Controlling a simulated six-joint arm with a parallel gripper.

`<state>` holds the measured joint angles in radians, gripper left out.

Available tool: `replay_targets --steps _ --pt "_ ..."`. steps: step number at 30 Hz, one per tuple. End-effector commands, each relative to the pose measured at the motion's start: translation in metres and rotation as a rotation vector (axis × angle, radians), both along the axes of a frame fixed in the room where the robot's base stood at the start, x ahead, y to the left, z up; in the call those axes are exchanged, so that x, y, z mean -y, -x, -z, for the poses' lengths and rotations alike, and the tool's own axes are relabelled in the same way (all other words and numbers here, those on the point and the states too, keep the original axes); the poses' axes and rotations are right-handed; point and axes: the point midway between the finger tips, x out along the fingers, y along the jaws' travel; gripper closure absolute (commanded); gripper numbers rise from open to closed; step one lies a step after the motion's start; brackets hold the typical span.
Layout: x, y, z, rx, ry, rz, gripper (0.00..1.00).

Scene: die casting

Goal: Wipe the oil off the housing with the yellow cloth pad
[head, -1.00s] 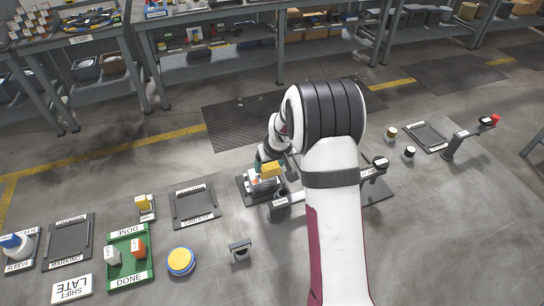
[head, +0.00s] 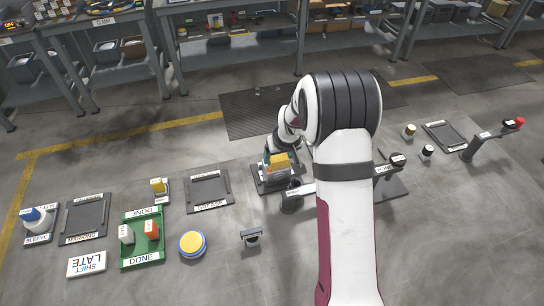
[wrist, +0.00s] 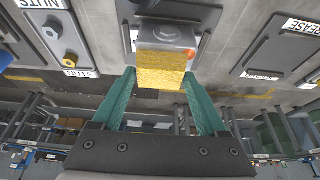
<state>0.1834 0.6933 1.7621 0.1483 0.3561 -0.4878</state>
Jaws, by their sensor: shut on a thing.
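My gripper (wrist: 163,97) has teal fingers and is shut on the yellow cloth pad (wrist: 160,74). In the wrist view the pad lies against the near side of the grey housing (wrist: 164,36); whether they press together I cannot tell. An orange-red spot (wrist: 190,53) shows on the housing's right corner. In the head view the yellow pad (head: 279,159) is over the housing at a dark mat (head: 264,187), and my arm hides part of this area. Oil cannot be made out clearly.
A green DONE tray (head: 143,259) holds a white block and an orange block. A yellow button (head: 193,243) on a blue base stands right of it. A dark post (head: 291,200) is close in front of the housing. Black trays (head: 209,193) lie to the left.

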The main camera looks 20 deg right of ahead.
Motion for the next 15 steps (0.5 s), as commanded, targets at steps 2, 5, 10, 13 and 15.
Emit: replay_targets --steps 2,5,10,13,15 --pt "0.008 0.000 0.001 -0.002 0.000 0.002 0.76" --pt "0.017 0.000 0.001 -0.001 0.000 0.003 0.76" --pt "0.025 0.000 -0.006 0.002 0.000 -0.001 0.76" --pt "0.025 0.000 -0.025 0.002 0.001 0.000 0.76" --pt "0.025 0.000 -0.031 0.002 0.002 0.001 0.76"
